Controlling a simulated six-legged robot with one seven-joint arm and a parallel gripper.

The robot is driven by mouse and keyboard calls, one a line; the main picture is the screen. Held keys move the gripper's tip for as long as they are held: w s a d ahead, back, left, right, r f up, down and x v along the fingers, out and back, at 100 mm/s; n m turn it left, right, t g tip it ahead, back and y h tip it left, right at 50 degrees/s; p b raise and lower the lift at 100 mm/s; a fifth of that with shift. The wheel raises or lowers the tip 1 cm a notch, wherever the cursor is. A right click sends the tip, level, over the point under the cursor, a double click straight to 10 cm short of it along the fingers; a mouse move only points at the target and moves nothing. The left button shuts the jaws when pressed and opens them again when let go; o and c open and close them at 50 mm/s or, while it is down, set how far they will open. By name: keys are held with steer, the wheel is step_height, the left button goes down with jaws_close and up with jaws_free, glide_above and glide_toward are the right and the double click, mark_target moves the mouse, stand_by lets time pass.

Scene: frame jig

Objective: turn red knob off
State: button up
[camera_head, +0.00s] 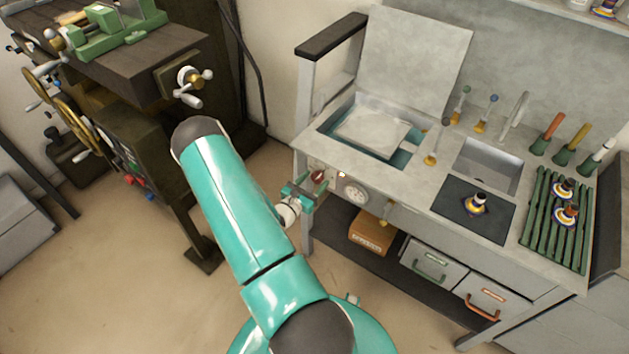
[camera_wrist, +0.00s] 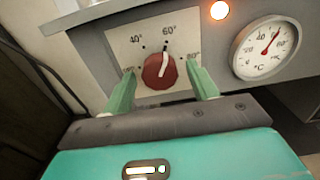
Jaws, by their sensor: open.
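The red knob (camera_wrist: 159,71) sits on a pale dial plate (camera_wrist: 150,37) marked 40°, 60° and 80° in the wrist view. Its white pointer is turned up and slightly right, near the 60° mark. In the head view the red knob (camera_head: 318,175) shows on the front of the bench, at its left end. My gripper (camera_wrist: 162,84) is open, with one green finger on each side of the knob. I cannot tell whether the fingers touch it. My gripper (camera_head: 302,188) also shows close to the knob in the head view.
A lit orange lamp (camera_wrist: 219,10) and a round temperature gauge (camera_wrist: 265,48) sit right of the knob. A basin with a raised lid (camera_head: 415,60) is above. A machine with handwheels (camera_head: 75,125) stands at left. The floor between is clear.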

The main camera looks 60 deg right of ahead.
steer(key=shift+d, duration=0.35)
steer(key=c, duration=1)
